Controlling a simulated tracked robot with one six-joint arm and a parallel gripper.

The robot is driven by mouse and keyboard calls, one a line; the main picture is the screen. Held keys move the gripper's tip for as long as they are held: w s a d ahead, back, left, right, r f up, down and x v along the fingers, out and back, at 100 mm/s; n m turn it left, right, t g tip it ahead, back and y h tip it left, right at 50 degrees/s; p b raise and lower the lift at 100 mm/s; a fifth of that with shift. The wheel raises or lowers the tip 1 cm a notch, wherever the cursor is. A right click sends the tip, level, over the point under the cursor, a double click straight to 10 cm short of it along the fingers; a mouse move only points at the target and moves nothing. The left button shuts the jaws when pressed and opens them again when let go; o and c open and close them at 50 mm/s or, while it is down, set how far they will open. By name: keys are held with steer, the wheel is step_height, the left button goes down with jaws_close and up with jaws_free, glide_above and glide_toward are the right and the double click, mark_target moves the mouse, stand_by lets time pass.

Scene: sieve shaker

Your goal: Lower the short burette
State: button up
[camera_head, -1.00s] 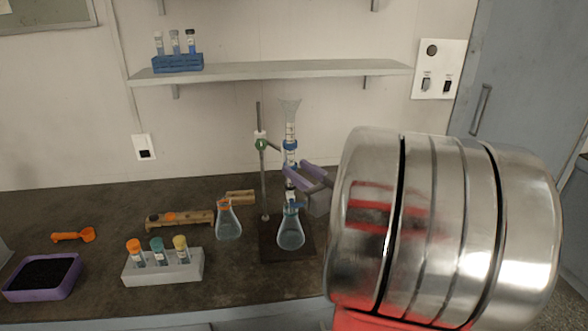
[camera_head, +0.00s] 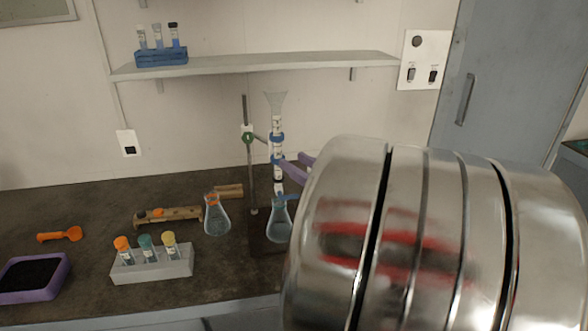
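The short burette (camera_head: 278,125) stands upright in the middle, with a flared top and blue bands. It is beside the stand rod (camera_head: 249,165), at the green clamp (camera_head: 248,137). Its lower end is at the neck of a conical flask (camera_head: 279,230) on the dark stand base. My gripper (camera_head: 287,160) has purple fingers that stand apart. I cannot tell whether either touches the glass. The rest of the gripper is hidden behind a large steel cylinder.
The banded steel cylinder (camera_head: 405,245) fills the lower right, close to the camera. A second flask (camera_head: 217,220), a tube rack (camera_head: 155,265), a purple tray (camera_head: 62,275) and an orange scoop (camera_head: 60,235) are left. A shelf (camera_head: 260,65) hangs above.

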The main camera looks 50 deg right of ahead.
steer(key=s+r, duration=0.3)
steer(key=r, duration=0.2)
steer(key=shift+s+a, duration=0.25)
steer(key=shift+s, duration=0.1)
steer(key=shift+w+a, duration=0.1)
